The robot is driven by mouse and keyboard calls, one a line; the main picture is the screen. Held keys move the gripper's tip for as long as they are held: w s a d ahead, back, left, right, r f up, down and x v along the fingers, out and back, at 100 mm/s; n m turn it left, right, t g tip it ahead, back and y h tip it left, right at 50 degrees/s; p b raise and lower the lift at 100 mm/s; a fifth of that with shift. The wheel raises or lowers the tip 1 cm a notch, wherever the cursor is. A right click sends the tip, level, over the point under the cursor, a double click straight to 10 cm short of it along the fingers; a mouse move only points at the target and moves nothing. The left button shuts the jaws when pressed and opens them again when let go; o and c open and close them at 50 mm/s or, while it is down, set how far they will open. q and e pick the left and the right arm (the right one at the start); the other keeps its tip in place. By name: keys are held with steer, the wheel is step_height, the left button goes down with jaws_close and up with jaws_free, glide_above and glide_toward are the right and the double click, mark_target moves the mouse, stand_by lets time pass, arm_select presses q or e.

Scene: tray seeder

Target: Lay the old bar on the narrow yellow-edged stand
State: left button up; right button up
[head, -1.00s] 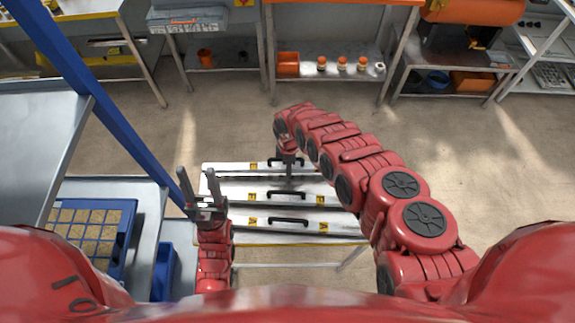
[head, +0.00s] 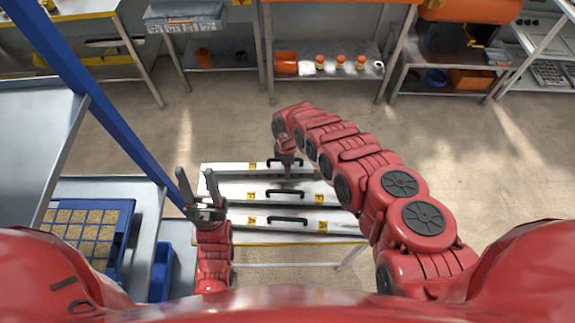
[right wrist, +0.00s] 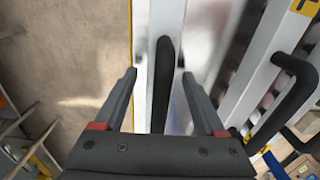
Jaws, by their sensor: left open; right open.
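Several long silver bars with black handles and yellow labels lie side by side on a narrow yellow-edged stand (head: 300,241). Which one is the old bar cannot be told. The far bar (head: 228,172) is under my right gripper; its black handle (right wrist: 163,85) runs between the fingers in the right wrist view. My right gripper (right wrist: 158,88) is open, with the handle apart from both fingers. The middle bar (head: 240,190) and near bar (head: 235,219) are clear of it. My left gripper (head: 199,190) is open, empty and upright at the left end of the bars.
A blue tray (head: 128,232) of square brown cells stands at the left, beside a blue bin (head: 161,272) and a blue frame post (head: 115,125). Shelves with an orange bin (head: 286,63) and small jars (head: 341,62) line the back. Open floor lies behind and right of the stand.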

steer(key=shift+w+a+r, duration=0.1)
steer(key=shift+r, duration=0.45)
step_height(320, 180, up, 13)
steer(key=shift+r+b, duration=0.15)
steer(key=shift+b, duration=0.55)
step_height(320, 180, up, 3)
steer(key=p, duration=0.2)
steer(key=shift+p, duration=0.4)
